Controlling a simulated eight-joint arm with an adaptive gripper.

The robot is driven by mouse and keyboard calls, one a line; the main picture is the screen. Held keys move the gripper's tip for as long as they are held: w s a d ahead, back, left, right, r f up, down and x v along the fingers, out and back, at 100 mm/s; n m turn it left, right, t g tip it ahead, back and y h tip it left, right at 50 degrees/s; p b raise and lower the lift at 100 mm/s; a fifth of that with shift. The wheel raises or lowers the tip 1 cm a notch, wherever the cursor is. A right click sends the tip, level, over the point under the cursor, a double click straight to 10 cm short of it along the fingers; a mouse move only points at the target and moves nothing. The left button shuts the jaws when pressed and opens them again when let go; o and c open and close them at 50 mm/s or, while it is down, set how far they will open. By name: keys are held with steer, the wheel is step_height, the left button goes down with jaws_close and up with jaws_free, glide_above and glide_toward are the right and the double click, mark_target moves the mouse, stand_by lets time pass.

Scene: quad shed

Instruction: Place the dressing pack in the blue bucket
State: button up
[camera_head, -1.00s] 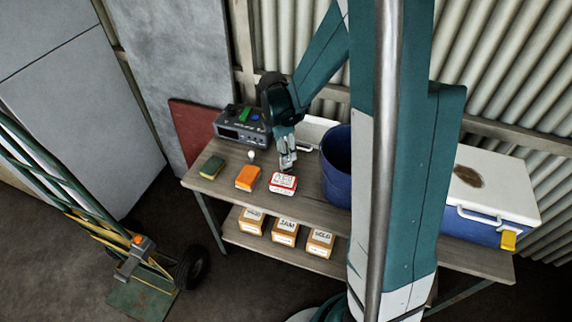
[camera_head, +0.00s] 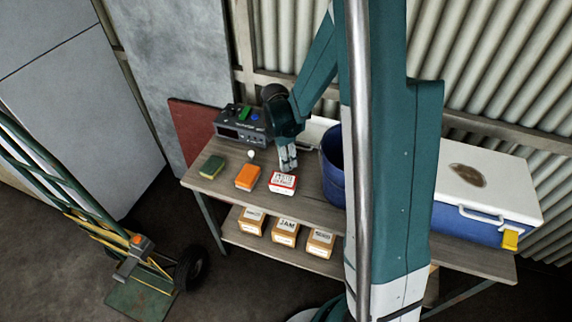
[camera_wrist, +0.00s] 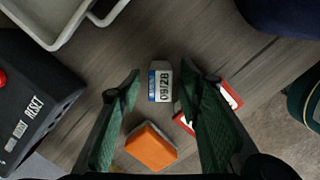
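A small white pack with a blue band (camera_wrist: 160,82), marked "09/2B", lies on the bench between my open fingers in the wrist view. In the head view it is hidden by my gripper (camera_head: 288,164). My gripper (camera_wrist: 161,84) points down above the bench with its fingers wide apart and nothing held. A red-and-white box (camera_head: 283,183) lies just in front of it; in the wrist view it is partly behind the right finger. Its lettering is too small to read, so I cannot tell which is the dressing pack. The blue bucket (camera_head: 333,178) stands to the right, partly hidden by my arm.
An orange block (camera_head: 248,178) and a green sponge (camera_head: 212,166) lie to the left. A grey radio-like unit (camera_head: 243,126) and a pale tray (camera_head: 318,127) stand behind. A white-lidded cooler (camera_head: 490,185) is at the right. Several labelled boxes sit on the lower shelf.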

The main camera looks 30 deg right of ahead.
steer(key=shift+d+f, duration=0.1)
steer(key=shift+f, duration=0.55)
steer(key=c, duration=0.9)
